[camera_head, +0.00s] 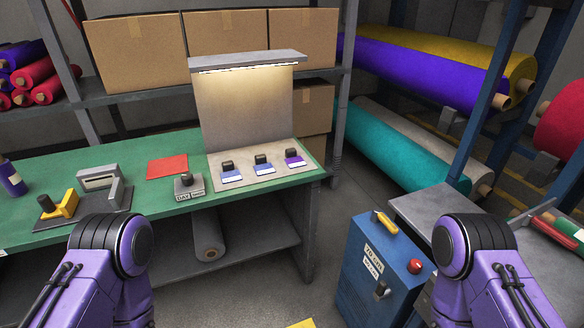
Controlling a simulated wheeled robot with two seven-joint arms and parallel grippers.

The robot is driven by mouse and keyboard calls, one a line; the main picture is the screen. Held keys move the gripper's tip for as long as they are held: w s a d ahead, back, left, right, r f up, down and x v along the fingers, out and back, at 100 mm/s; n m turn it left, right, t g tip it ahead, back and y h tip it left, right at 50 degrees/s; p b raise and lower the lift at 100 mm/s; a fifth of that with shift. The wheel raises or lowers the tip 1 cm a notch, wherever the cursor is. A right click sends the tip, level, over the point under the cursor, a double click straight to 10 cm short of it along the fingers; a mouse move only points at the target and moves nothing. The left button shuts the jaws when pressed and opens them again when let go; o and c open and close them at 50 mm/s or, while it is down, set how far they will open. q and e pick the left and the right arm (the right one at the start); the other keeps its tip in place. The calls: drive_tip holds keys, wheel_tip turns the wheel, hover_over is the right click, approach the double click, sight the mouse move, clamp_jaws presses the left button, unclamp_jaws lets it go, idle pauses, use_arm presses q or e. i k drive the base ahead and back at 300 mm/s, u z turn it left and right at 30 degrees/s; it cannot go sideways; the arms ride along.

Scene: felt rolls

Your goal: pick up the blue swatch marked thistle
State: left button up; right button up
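Three small swatches with dark knobs and white labels stand in a row on the pale floor of a lit booth (247,110). The left swatch (230,175) and the middle swatch (263,168) look blue; the right swatch (295,161) looks purple. The label writing is too small to read, so I cannot tell which is marked thistle. The booth stands on the green bench top (140,207). Purple links of both my arms show at the bottom left and bottom right, but neither gripper is in view.
A small box with a dark knob, labelled "DAY" (190,187), stands left of the swatches. A red sheet (167,167) and a grey-and-yellow device (85,200) lie farther left. A blue cabinet (375,270) stands right of the bench. Bare floor (285,305) lies between.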

sight(293, 162)
drive_tip(key=u, duration=1.35)
drive_tip(key=i, duration=1.2)
drive_tip(key=z, duration=1.65)
